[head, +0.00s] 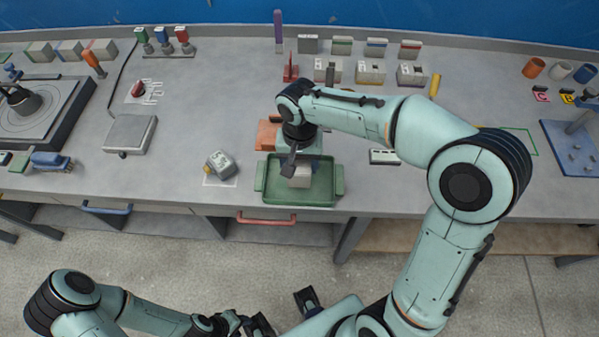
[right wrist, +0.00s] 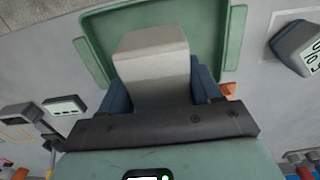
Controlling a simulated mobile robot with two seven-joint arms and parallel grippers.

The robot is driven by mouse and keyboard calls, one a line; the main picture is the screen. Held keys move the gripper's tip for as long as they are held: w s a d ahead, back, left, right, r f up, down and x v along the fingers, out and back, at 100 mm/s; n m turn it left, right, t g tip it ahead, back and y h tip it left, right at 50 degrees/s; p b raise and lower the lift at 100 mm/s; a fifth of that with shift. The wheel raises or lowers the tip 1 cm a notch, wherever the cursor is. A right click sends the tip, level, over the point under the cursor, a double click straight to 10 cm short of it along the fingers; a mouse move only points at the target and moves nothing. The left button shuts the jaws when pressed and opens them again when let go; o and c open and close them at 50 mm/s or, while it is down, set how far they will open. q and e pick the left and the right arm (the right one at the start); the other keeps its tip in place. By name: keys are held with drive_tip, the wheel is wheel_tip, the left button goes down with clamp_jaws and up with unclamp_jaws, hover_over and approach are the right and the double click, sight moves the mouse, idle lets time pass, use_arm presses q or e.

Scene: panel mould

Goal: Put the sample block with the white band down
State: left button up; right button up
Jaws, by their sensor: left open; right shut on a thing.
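My right gripper (head: 291,168) reaches down over the green tray (head: 262,184) and is shut on a pale grey block (head: 301,181). In the right wrist view the block (right wrist: 152,68) sits between the two blue fingers of the gripper (right wrist: 163,88), with the tray (right wrist: 99,42) around and beneath it. Its top face looks lighter than its side; I cannot make out a distinct white band. I cannot tell whether its underside touches the tray floor. My left gripper (head: 246,325) is open and empty at the bottom of the head view, away from the bench.
A grey device with a display (head: 221,165) stands left of the tray. An orange-brown object (head: 268,134) lies just behind it. Blocks with coloured bands (head: 377,47) stand along the back, with holders (head: 371,72) in front.

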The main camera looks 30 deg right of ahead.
drive_tip(key=shift+f, duration=2.25)
drive_tip(key=shift+f+b, duration=0.2)
drive_tip(key=shift+b, duration=0.15)
drive_tip(key=o, duration=1.3)
drive_tip(key=shift+r, duration=0.1)
drive_tip(key=shift+r, duration=0.35)
wheel_tip(320, 180, up, 12)
drive_tip(key=shift+f+p, duration=0.2)
drive_tip(key=shift+p, duration=0.75)
